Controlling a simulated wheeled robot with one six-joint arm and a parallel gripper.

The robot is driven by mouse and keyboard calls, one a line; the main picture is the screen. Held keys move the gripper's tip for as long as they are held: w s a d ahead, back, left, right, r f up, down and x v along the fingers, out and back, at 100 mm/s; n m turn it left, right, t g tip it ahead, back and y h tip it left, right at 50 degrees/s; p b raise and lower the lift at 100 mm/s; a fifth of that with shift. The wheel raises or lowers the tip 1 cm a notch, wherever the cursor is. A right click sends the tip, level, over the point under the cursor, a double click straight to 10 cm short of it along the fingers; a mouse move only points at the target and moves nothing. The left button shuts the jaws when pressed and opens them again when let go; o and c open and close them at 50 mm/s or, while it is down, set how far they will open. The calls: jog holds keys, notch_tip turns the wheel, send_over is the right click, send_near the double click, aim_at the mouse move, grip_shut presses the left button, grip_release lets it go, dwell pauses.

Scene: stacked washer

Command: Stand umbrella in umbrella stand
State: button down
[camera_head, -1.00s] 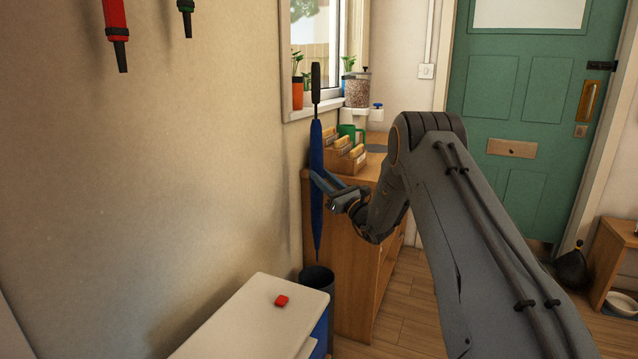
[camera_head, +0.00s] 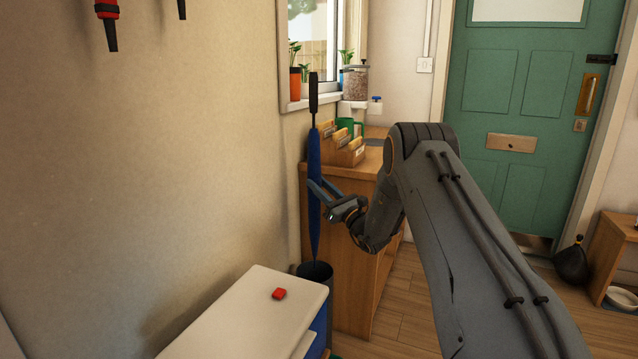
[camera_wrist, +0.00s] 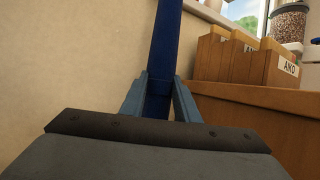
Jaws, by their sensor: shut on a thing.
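The closed blue umbrella (camera_head: 314,160) hangs upright, black handle up and tip down, in the head view. My gripper (camera_head: 316,192) is shut on its blue middle. The wrist view also shows the blue umbrella (camera_wrist: 164,45) rising between the fingers of my gripper (camera_wrist: 158,95). The dark, round umbrella stand (camera_head: 318,273) is on the floor between the white-topped unit and the wooden cabinet. The umbrella's lower tip is at the stand's mouth in the head view. I cannot tell how far inside it is.
A white-topped unit (camera_head: 240,318) with a red block (camera_head: 279,294) stands in front of the stand. A wooden cabinet (camera_head: 352,240) with a file box (camera_head: 345,152) is close to the right. The wall is close to the left.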

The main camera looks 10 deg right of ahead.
aim_at(317, 248)
jog(key=shift+f+b, duration=6.7)
jog(key=shift+f, duration=5.9)
jog(key=c, duration=1.3)
grip_release()
jog(key=shift+f, duration=0.1)
jog(key=shift+p+v, duration=0.95)
jog(key=shift+v, duration=2.9)
